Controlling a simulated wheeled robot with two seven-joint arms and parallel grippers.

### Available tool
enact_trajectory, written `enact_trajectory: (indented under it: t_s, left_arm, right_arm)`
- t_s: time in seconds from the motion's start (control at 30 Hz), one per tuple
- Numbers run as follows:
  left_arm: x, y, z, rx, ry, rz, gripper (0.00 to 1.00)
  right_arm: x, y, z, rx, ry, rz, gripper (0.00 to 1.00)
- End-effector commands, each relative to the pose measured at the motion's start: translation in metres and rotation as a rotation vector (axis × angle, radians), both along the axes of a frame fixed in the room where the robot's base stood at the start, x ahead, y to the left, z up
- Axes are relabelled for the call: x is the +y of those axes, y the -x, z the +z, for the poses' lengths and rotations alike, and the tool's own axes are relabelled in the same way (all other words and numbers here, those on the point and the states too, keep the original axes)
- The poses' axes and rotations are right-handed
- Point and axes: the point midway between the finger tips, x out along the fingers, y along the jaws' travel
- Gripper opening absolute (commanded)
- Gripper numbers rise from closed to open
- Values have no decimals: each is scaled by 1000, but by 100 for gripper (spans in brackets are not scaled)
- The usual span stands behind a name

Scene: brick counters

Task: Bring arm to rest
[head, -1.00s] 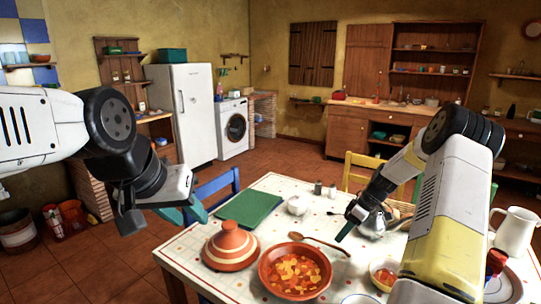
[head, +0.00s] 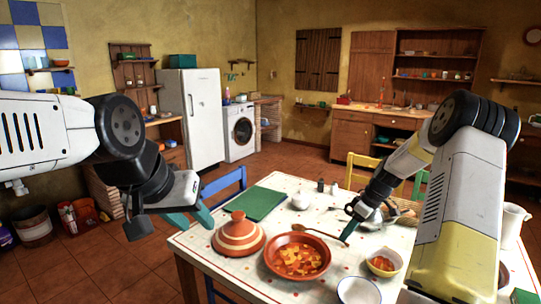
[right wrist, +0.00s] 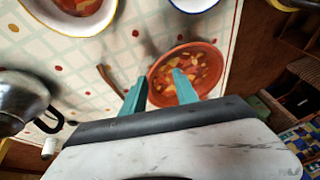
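My left gripper (head: 190,219) hangs empty at the table's left edge, its teal fingers apart. My right gripper (head: 351,222) is above the right part of the table, near a wooden spoon (head: 320,229) and a silver teapot. The right wrist view shows its two teal fingers (right wrist: 160,90) apart with nothing gripped. Behind them, lower down, is the orange stew dish (right wrist: 203,58). My right forearm hides part of the table's right side.
The tiled table (head: 205,262) carries a striped tagine lid (head: 238,240), a stew dish (head: 297,261), a green board (head: 257,204), a white bowl (head: 358,291), a soup bowl (head: 384,263) and a white jug (head: 512,222). Blue (head: 226,181) and yellow chairs stand close.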

Motion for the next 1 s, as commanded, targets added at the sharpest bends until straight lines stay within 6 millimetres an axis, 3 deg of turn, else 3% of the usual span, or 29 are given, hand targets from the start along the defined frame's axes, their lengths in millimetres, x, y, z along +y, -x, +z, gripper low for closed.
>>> enact_trajectory:
  t_s: [0.27,0.47,0.7,0.83,1.0]
  left_arm:
    - [0,0,0,0,0,0,36]
    - [0,0,0,0,0,0,36]
    - [0,0,0,0,0,0,36]
    - [0,0,0,0,0,0,36]
    - [0,0,0,0,0,0,36]
  right_arm:
    - [20,18,60,-4,67,-72,36]
    - [44,51,125,-25,128,-185,36]
    - [79,127,207,-86,161,-404,36]
    - [94,174,236,-127,136,-529,36]
    - [107,235,256,-171,62,-685,36]
